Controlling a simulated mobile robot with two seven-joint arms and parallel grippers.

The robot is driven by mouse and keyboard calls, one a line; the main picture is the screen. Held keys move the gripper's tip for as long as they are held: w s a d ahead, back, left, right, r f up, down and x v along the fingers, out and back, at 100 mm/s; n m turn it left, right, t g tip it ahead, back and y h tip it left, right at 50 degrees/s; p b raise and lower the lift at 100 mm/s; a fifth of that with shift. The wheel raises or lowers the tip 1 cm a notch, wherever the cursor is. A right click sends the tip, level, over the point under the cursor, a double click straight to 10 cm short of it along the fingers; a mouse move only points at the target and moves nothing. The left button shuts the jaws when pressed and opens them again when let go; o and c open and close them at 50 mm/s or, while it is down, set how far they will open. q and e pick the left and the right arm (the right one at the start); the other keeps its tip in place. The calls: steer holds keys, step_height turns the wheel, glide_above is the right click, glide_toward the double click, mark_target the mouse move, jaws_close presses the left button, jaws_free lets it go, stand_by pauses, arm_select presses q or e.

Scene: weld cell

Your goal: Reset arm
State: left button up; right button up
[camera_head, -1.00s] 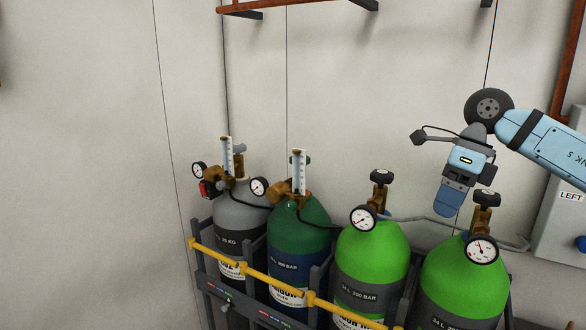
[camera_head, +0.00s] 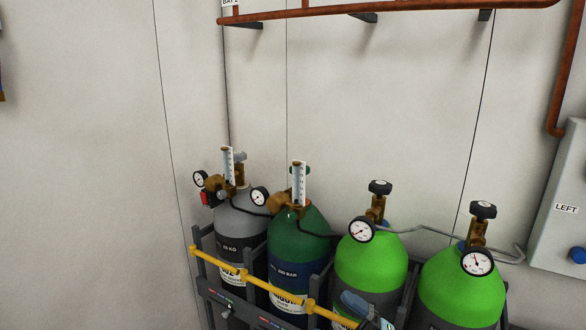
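A small blue-grey part of my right arm, seemingly its gripper end (camera_head: 358,304), shows at the bottom edge, in front of the third cylinder. The rest of that arm is out of the picture, and I cannot tell whether the gripper is open or shut. Nothing held shows. My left arm and gripper are not in view.
A grey cylinder (camera_head: 238,213), a dark green cylinder (camera_head: 303,240) and two bright green cylinders (camera_head: 370,262) (camera_head: 462,290) stand in a rack with a yellow bar (camera_head: 262,282). A control box (camera_head: 562,225) is at right. The wall above is clear below a copper pipe (camera_head: 400,9).

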steer(key=s+d+f+m+h, duration=0.4)
steer(key=s+f+m+h, duration=0.2)
steer(key=f, duration=0.3)
steer(key=s+d+f+m+h+p, duration=0.1)
steer(key=s+d+f+m+h, duration=0.3)
steer(key=s+f+m, duration=0.3)
steer(key=s+d+f+m+h, duration=0.3)
steer(key=s+f+m+h, duration=0.4)
steer(key=f+m, duration=0.3)
step_height(320, 180, down, 3)
steer(key=shift+d+r+t+h+p, duration=0.2)
steer(key=shift+d+t+h+p, duration=0.1)
steer(key=shift+d+t+p, duration=0.1)
steer(key=shift+s, duration=0.1)
